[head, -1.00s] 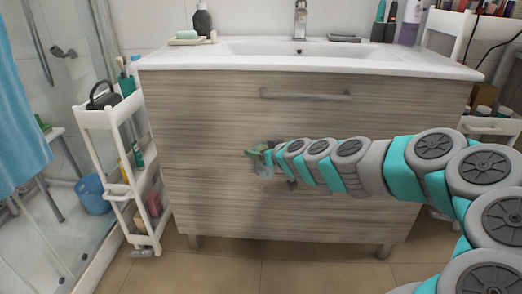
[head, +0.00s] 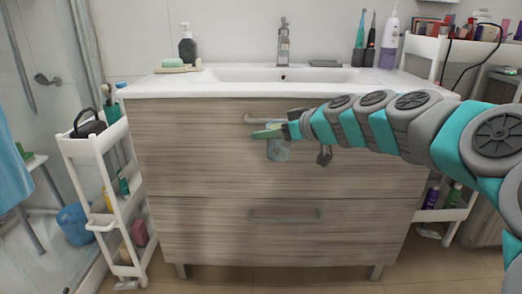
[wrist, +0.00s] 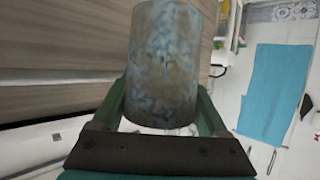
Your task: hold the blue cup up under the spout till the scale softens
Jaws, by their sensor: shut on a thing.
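My gripper (head: 268,133) is shut on the blue cup (head: 279,150), in front of the upper drawer and below the countertop. In the wrist view the cup (wrist: 163,62) is large between the green fingers, its wall mottled with grey-brown scale over patchy blue. The inside of the cup is not visible. The metal spout (head: 283,40) stands at the back of the sink (head: 240,76), above and behind the cup, and apart from it. I cannot see any water running.
A soap dish (head: 178,68) and a dark pump bottle (head: 187,44) stand left of the sink. Toothbrushes (head: 365,35) and a lilac bottle (head: 390,45) stand at the right. A white cart (head: 97,150) stands left of the wooden vanity (head: 180,150).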

